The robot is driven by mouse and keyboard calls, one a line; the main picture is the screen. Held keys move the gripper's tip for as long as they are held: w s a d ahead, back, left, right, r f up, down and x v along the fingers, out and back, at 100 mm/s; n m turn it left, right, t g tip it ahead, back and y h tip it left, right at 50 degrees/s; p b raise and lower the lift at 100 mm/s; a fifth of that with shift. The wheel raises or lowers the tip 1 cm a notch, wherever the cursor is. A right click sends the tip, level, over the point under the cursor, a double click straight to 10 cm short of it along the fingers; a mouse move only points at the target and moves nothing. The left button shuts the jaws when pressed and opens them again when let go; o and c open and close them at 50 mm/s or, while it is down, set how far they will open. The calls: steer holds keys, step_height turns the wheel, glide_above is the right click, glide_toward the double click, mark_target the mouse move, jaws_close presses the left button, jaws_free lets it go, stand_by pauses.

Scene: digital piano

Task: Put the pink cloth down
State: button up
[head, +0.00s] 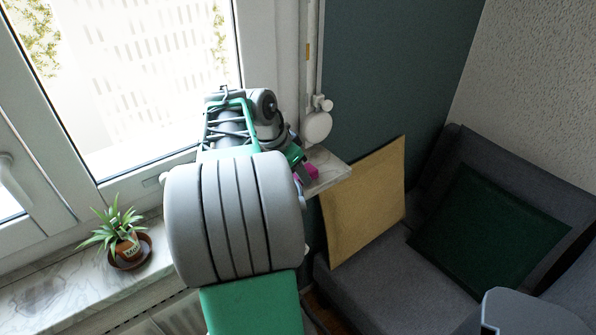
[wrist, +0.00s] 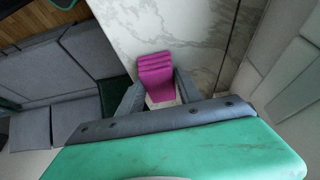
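The pink cloth (wrist: 155,64) is a folded, layered bundle. In the wrist view it sits between the two fingertips of my gripper (wrist: 159,80), which meet its left and right edges. My gripper looks shut on it. In the head view a small part of the pink cloth (head: 312,171) shows at the right end of the marble window sill (head: 333,168), just past my arm. My arm hides most of the gripper there. I cannot tell whether the cloth touches the sill.
A potted plant (head: 127,245) stands on the left part of the sill, beside the window. A yellow board or cushion (head: 365,203) leans next to the sill's right end. A grey sofa (head: 385,290) with a dark green cushion (head: 490,232) is at the right. Bare marble (wrist: 190,35) shows around the cloth.

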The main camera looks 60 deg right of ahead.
steer(key=o, duration=0.4)
steer(key=shift+r, duration=0.1)
steer(key=p+v, duration=0.2)
steer(key=v, duration=1)
